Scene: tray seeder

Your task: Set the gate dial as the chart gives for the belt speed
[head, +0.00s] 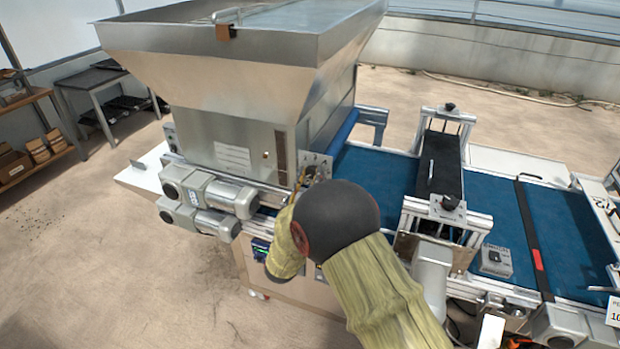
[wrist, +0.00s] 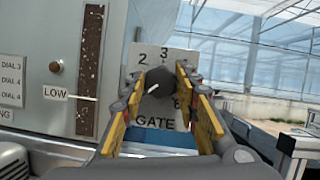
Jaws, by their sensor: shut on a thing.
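The gate dial is a dark round knob (wrist: 159,81) with a short white mark, on a pale plate (wrist: 146,54) lettered GATE. The figures 2, 3 and 6 show; others are hidden. My gripper (wrist: 160,77) has its yellow-padded fingers on either side of the knob and is shut on it. The white mark's exact setting is hard to tell. In the head view the dial plate (head: 316,161) sits under the hopper, partly hidden by my arm. A chart (wrist: 10,80) at the left edge of the wrist view is cut off; lines ending DIAL 3 and DIAL 4 show.
The steel hopper (head: 215,60) stands above the dial. Motors (head: 208,192) jut out to the left of my arm. The blue belt (head: 375,175) runs right beneath a black roller unit (head: 440,165). A LOW label (wrist: 55,93) is beside a brown sight strip (wrist: 90,70).

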